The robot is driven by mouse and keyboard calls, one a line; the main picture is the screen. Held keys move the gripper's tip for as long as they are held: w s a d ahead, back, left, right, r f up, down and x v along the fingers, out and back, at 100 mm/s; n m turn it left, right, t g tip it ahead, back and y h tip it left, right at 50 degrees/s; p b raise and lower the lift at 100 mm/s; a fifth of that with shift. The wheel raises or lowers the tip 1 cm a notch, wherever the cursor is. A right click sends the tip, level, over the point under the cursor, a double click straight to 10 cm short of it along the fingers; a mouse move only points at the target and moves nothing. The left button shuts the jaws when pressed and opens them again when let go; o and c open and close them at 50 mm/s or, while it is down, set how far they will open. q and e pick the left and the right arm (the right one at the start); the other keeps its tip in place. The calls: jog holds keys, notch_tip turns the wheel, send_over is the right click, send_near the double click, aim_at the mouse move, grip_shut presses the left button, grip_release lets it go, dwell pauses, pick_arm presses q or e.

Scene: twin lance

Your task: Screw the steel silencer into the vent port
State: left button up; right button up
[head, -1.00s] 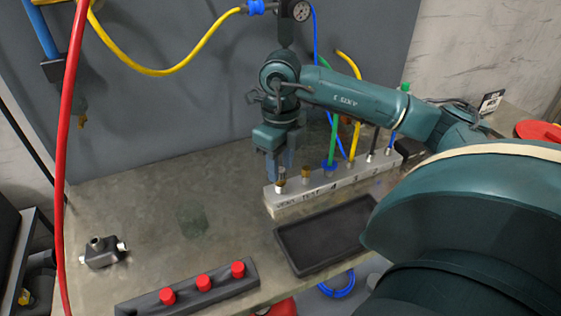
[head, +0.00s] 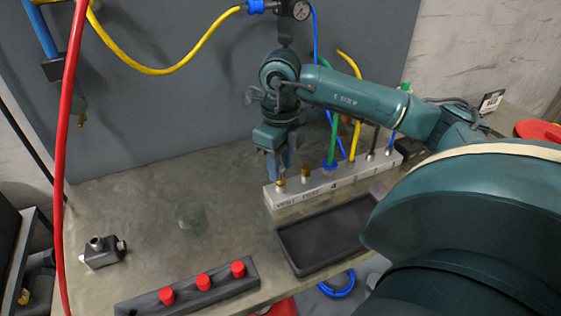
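The pale port block (head: 330,187) stands on the bench, with "VENT" and "TEST" marked on its front. A small brass-coloured fitting (head: 280,186) sits at the vent port on its left end. My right gripper (head: 279,172) points down right over this port, its fingers seen nearly edge-on. The fingers hide most of what is between them, so I cannot tell whether they grip the steel silencer or stand open around it. The silencer does not show clearly. My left gripper is not in view.
A brass plug (head: 306,174) and hoses stand in the block's other ports. A black tray (head: 327,236) lies in front. A rack with red caps (head: 203,283) and a metal tee fitting (head: 101,251) are at left. A red hose (head: 68,150) hangs at far left.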

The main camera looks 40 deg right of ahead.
jog(key=n+b, duration=0.1)
jog(key=n, duration=0.2)
jog(key=shift+f, duration=0.15)
jog(key=n+b, duration=0.1)
jog(key=n, duration=0.3)
jog(key=shift+n, duration=0.4)
jog(key=n+b, duration=0.1)
jog(key=n, duration=0.2)
jog(key=shift+n, duration=1.2)
